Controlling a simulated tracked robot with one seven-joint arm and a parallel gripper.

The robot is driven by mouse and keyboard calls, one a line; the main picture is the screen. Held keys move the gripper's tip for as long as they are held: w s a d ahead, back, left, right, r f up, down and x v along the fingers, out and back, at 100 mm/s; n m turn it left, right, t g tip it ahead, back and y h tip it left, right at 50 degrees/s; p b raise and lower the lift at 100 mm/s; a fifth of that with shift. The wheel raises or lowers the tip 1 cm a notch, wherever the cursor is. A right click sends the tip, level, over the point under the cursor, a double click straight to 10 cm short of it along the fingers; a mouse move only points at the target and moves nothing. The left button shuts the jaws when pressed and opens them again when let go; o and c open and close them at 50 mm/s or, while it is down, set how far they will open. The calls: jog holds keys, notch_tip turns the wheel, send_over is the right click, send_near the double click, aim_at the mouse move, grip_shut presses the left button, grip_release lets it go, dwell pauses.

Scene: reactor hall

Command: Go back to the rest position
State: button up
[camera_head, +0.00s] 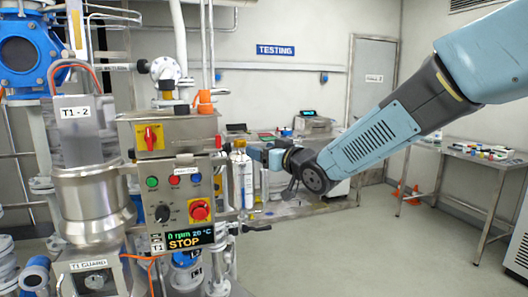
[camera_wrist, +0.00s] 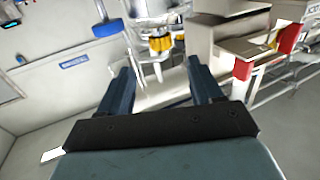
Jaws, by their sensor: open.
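My gripper (camera_head: 262,153) is at the end of my blue-grey arm, which reaches in from the right of the head view. It points left, close to the right side of the control box in the picture. In the wrist view, my gripper (camera_wrist: 162,66) has its two dark fingers apart, with nothing between them. The control box (camera_head: 178,200) has green, red and blue buttons, a black knob and a red emergency button (camera_head: 200,209). Its display (camera_head: 184,239) reads "0 rpm 20 °C STOP".
A steel vessel (camera_head: 92,205) labelled T1-2 stands left of the control box. A bottle (camera_head: 241,175) stands near my gripper. The floor at centre right is clear.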

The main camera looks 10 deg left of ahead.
jog(key=s+d+f+m+h, duration=0.25)
jog(key=d+h, duration=0.35)
jog(key=d, duration=0.6)
jog(key=s+d+f+m+h, duration=0.1)
jog(key=s+d+m+h, duration=0.15)
jog(key=d+h, duration=0.65)
jog(key=s+d+f+m+g, duration=0.2)
jog(key=s+d+g, duration=0.1)
jog(key=s+d, duration=0.6)
jog(key=s+d+f+m+g+y, duration=0.1)
jog(key=s+d+f+m+g, duration=0.1)
jog(key=s+d, duration=0.7)
jog(key=s+m, duration=0.1)
jog(key=s, duration=0.2)
jog(key=shift+d+g, duration=0.35)
jog(key=shift+g, duration=0.05)
jog(key=shift+f, duration=0.1)
